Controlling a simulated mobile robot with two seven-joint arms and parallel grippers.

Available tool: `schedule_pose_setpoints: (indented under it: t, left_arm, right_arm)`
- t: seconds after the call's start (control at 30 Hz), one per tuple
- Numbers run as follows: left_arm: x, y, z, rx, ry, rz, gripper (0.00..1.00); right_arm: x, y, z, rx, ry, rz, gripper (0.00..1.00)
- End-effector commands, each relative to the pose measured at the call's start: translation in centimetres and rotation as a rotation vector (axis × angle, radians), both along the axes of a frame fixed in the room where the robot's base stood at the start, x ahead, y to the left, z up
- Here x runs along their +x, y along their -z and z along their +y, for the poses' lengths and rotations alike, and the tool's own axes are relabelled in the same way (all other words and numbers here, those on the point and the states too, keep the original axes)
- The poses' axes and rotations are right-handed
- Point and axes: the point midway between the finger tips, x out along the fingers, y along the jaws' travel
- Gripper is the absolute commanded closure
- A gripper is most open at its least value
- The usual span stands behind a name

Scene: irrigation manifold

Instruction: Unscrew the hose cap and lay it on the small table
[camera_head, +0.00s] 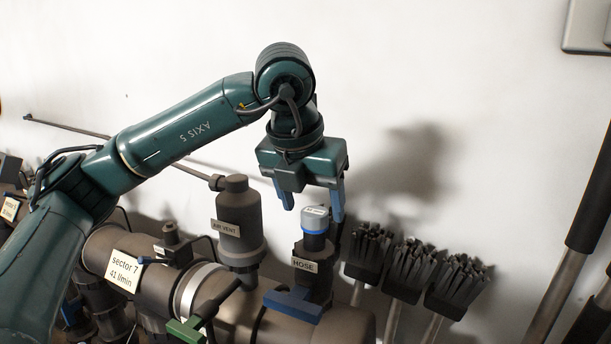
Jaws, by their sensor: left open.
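The hose cap (315,219) is a light grey cap with a blue ring beneath it. It sits upright on top of the dark outlet marked with a HOSE label (304,265). My left gripper (313,208) points down over the cap, its blue fingers apart, one on each side of the cap's top. The fingers look open, and I cannot tell whether either touches the cap. The small table is not in view. My right gripper is not in view.
A dark cylinder labelled AIR VENT (239,211) stands left of the outlet. A blue lever (292,304) and a green lever (186,330) stick out below. Several black brushes (405,270) stand close on the right. The pale wall is behind.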

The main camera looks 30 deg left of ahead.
Motion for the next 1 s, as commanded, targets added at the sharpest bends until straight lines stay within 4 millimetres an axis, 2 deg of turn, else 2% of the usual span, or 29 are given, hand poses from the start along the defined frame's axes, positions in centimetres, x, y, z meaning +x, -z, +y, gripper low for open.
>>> schedule_pose_setpoints:
  t: [0.2,0.5,1.0]
  left_arm:
    - [0.6,1.5,0.0,0.0,0.001,-0.001,0.35]
    - [0.7,1.7,0.0,0.0,0.001,-0.001,0.35]
    - [0.7,1.6,0.0,-0.001,0.001,0.0,0.76]
  right_arm:
    - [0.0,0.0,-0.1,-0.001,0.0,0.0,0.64]
    - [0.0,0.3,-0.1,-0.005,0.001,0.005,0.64]
    - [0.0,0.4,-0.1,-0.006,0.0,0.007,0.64]
